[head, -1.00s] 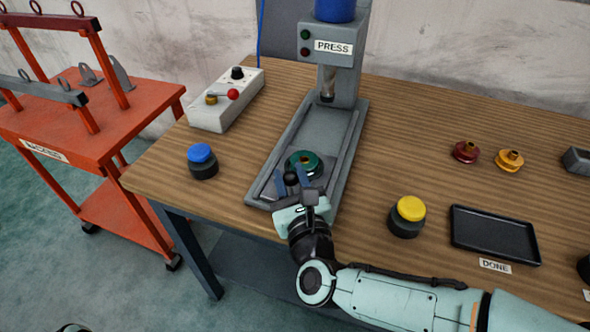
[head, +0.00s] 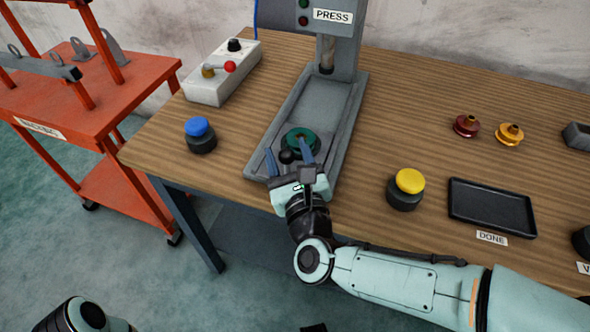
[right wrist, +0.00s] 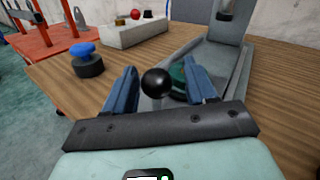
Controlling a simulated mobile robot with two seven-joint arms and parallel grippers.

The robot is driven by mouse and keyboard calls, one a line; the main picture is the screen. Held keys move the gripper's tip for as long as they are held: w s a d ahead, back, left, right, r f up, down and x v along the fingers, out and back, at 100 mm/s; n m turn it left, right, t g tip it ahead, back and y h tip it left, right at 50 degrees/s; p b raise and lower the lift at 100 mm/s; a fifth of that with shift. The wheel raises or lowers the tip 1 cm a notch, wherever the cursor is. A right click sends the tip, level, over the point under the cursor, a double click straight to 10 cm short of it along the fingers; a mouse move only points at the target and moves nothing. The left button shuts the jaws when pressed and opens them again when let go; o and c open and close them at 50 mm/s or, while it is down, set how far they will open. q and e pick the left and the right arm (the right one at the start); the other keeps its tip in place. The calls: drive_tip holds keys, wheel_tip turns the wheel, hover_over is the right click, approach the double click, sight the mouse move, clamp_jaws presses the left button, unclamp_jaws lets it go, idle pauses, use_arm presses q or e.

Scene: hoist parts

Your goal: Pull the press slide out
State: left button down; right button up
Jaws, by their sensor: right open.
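The grey press slide (head: 318,152) sits in the long grey bed of the press, at the bed's front end. A dark green ring-shaped part (head: 300,139) rests on it, also seen in the right wrist view (right wrist: 177,84). The slide's black ball knob (head: 287,156) points toward me. My right gripper (head: 287,149) is open, with one blue finger on each side of the knob. In the right wrist view the knob (right wrist: 156,82) shows between the fingers with gaps on both sides.
A blue button (head: 200,135) and a control box (head: 222,75) with a red-knobbed lever stand left of the press. A yellow button (head: 406,189) and the black DONE tray (head: 491,206) are right. An orange cart (head: 90,115) stands left of the table.

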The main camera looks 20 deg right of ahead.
use_arm(q)
drive_tip(key=shift+g, duration=0.9)
drive_tip(key=s+f, duration=0.1)
drive_tip(key=s+f+b, duration=0.1)
drive_tip(key=s, duration=0.1)
drive_tip(key=s+f+b, duration=0.1)
drive_tip(key=shift+s+a+f, duration=0.1)
drive_tip(key=shift+s+a, duration=0.2)
drive_tip(key=shift+s, duration=0.1)
use_arm(e)
drive_tip(key=s, duration=1.3)
